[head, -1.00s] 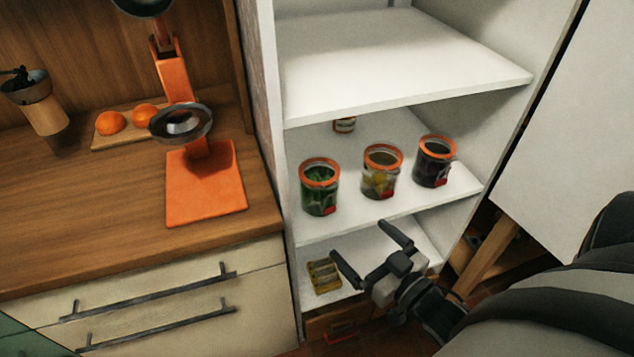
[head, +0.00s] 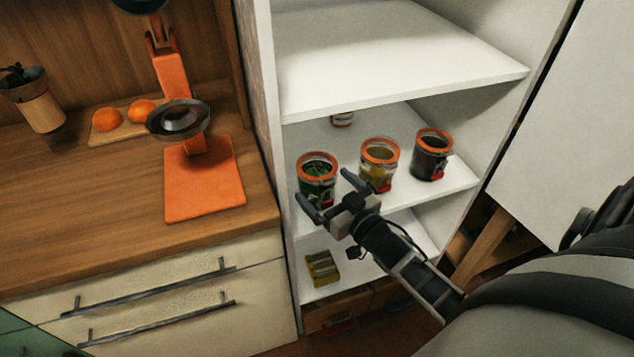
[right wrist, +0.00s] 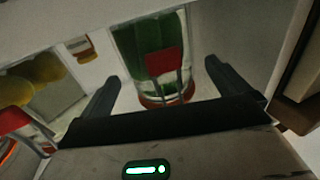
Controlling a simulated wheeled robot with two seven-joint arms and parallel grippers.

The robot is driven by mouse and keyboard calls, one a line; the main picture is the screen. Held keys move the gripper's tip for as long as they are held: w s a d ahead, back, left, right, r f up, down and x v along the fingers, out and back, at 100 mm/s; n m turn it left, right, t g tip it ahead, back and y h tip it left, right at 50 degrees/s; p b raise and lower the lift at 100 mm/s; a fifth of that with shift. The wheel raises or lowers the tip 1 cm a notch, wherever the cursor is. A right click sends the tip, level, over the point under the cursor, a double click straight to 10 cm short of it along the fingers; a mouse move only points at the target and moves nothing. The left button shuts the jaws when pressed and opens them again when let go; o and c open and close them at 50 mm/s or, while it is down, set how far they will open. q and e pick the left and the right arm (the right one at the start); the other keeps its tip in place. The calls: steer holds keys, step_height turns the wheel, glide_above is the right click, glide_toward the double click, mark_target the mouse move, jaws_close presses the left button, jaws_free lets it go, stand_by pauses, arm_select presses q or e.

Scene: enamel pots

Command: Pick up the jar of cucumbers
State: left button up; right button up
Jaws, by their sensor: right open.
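In the right wrist view the jar (right wrist: 150,50) appears upside down beyond and between the spread fingers of the gripper (right wrist: 162,72), with no clear contact. The gripper hides part of the jar's lower right in the head view. My left gripper is out of view.
A jar with yellowish contents (head: 379,165) stands close to the right, then a dark jar (head: 432,157). A small jar (head: 342,119) is at the back. The upper shelf (head: 400,60) is empty overhead; a yellow package (head: 322,268) lies below. The cabinet's side wall is close at left.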

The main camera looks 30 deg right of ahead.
steer(key=shift+w, duration=1.25)
steer(key=c, duration=1.3)
steer(key=shift+w+r, duration=0.1)
steer(key=shift+r, duration=0.1)
steer(key=c, duration=0.5)
steer(key=shift+o, duration=0.2)
